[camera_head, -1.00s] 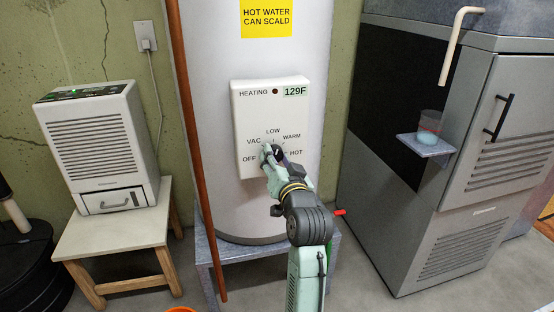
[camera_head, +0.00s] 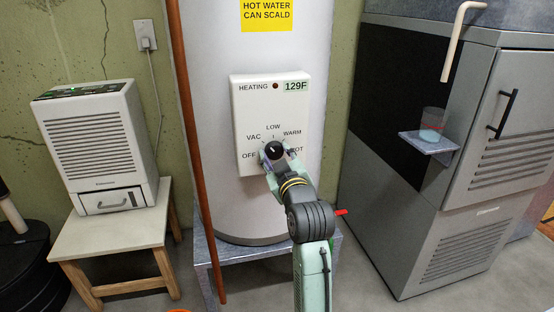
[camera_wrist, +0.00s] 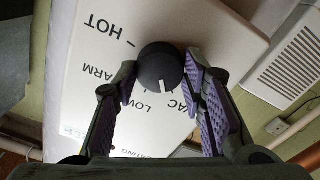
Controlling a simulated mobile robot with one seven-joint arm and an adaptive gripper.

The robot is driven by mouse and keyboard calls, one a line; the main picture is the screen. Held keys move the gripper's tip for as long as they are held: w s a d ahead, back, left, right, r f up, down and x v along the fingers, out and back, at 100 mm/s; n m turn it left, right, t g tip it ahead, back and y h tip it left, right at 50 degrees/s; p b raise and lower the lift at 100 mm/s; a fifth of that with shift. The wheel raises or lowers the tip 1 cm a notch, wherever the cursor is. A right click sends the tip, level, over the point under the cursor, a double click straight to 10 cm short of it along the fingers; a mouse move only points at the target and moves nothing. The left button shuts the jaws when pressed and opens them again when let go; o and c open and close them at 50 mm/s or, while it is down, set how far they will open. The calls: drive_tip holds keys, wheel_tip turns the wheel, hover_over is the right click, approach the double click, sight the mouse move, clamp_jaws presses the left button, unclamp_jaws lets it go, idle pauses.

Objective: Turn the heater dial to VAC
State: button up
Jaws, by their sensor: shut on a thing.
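The heater dial (camera_head: 273,149) is a round black knob with a white pointer line on a white control panel (camera_head: 250,110). The panel is marked OFF, VAC, LOW, WARM and HOT. In the wrist view the dial (camera_wrist: 160,66) sits between the purple-padded fingers of my gripper (camera_wrist: 160,72), and its pointer is toward the space between LOW and VAC. In the head view my gripper (camera_head: 275,156) reaches the dial from below, with a finger on each side, shut on it. My gripper partly covers the HOT label.
The panel is on a white tank (camera_head: 220,60); a brown pipe (camera_head: 188,120) runs upright left of the panel. A dehumidifier (camera_head: 100,140) stands on a stool (camera_head: 85,240) at left. A grey cabinet (camera_head: 470,190) with a small shelf (camera_head: 430,146) holding a cup (camera_head: 433,122) is at right.

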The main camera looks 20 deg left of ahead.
drive_tip(key=shift+n+b, duration=0.4)
drive_tip(key=shift+n, duration=0.8)
drive_tip(key=o, duration=1.2)
drive_tip(key=shift+c, duration=0.2)
drive_tip(key=v, duration=0.7)
drive_tip(key=shift+s+d, duration=0.15)
drive_tip(key=shift+s, duration=0.05)
